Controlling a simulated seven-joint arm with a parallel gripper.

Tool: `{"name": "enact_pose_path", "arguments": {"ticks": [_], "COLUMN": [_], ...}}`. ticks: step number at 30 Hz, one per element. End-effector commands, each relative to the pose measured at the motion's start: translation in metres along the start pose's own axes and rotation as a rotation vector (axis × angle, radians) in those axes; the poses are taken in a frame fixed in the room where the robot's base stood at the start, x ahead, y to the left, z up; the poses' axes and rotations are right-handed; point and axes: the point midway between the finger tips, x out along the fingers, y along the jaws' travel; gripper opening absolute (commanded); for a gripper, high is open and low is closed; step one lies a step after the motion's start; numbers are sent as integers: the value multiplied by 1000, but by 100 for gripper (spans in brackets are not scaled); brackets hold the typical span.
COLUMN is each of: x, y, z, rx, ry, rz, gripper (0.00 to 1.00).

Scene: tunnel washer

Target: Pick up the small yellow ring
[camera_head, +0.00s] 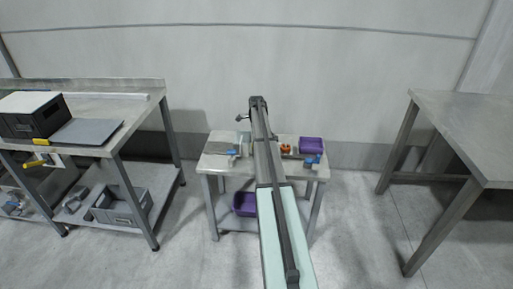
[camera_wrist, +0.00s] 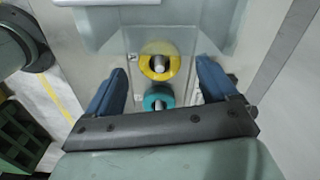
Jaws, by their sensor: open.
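The small yellow ring (camera_wrist: 146,72) sits around a grey peg in the wrist view, at upper centre. A teal ring (camera_wrist: 150,104) sits around a second peg just below it in the picture, partly hidden by my gripper's dark crossbar. My gripper (camera_wrist: 160,67) is open, with one blue finger on each side of the yellow ring in the picture and nothing between them. I cannot tell how far the fingertips are from the ring. In the head view I cannot make out the yellow ring; my arm crosses the middle of the small table (camera_head: 218,162).
An orange-red item (camera_head: 286,148) and a purple bin (camera_head: 311,145) are on the small table's right side. Another purple bin (camera_head: 245,204) is on its lower shelf. Larger tables stand left (camera_head: 140,112) and right (camera_head: 460,115). A green crate (camera_wrist: 18,135) shows in the wrist view.

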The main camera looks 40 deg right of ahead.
Motion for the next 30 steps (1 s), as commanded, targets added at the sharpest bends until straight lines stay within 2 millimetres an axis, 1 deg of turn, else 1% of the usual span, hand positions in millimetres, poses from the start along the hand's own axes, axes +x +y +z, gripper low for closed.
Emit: {"name": "enact_pose_path", "arguments": {"ticks": [3, 6, 13, 14, 30], "x": [17, 25, 26, 26, 26], "y": [1, 1, 1, 1, 1], "z": [1, 1, 1, 1, 1], "rx": [0, -1, -1, -1, -1], "ry": [0, 1, 1, 1, 1], "rz": [0, -1, -3, -3, -3], "gripper": [86, 86, 86, 84, 33]}}
